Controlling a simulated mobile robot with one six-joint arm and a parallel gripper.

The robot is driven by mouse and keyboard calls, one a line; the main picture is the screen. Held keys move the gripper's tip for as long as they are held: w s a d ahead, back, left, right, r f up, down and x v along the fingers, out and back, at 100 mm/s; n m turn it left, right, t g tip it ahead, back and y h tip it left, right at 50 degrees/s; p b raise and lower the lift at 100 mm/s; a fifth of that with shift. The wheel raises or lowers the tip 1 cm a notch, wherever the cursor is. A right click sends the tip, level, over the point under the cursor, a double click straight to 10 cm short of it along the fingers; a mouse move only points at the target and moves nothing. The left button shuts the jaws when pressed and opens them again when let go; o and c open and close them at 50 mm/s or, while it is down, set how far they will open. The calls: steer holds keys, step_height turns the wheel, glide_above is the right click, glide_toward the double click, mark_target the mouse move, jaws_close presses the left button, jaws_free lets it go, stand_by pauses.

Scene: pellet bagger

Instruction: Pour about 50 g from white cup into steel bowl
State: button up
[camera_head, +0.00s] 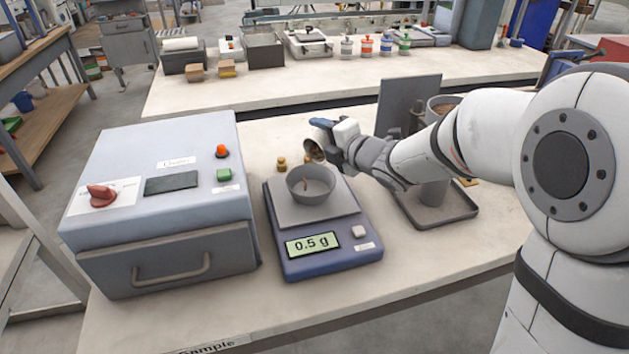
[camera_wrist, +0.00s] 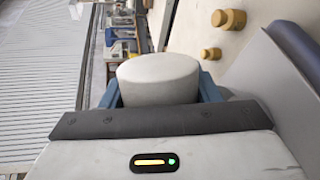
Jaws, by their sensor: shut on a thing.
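My gripper (camera_head: 328,138) is shut on the white cup (camera_head: 314,152), whose mouth faces left and down, with brownish pellets inside. The wrist view shows the pale cup (camera_wrist: 158,80) between the blue fingers; its mouth is hidden there. The cup is tilted just above the steel bowl (camera_head: 312,196), apart from it. A thin brown streak shows inside the bowl, like pellets falling or lying there. The bowl sits on the pan of the blue scale (camera_head: 348,262), whose display (camera_head: 312,243) reads 0.5 g.
A grey machine (camera_head: 160,215) with a red knob stands close left of the scale. Small brass weights (camera_head: 282,164) stand behind the bowl. A dark tray (camera_head: 445,215) with a grey column is at right, under my arm. The front of the bench is clear.

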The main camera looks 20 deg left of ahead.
steer(key=shift+s+a+r+n+t+b, duration=0.1)
steer(key=shift+s+r+n+t+b, duration=0.2)
steer(key=shift+b, duration=0.75)
steer(key=shift+w+n+t+b, duration=0.1)
steer(key=shift+n+b, duration=0.3)
steer(key=shift+b, duration=0.65)
steer(key=shift+s+a+f+n+b, duration=0.15)
steer(key=shift+s+f+n+b, duration=0.35)
steer(key=shift+b, duration=2.35)
steer(key=shift+a+r+n+t+b, duration=0.15)
steer(key=shift+n+t+b, duration=0.35)
steer(key=shift+b, duration=0.7)
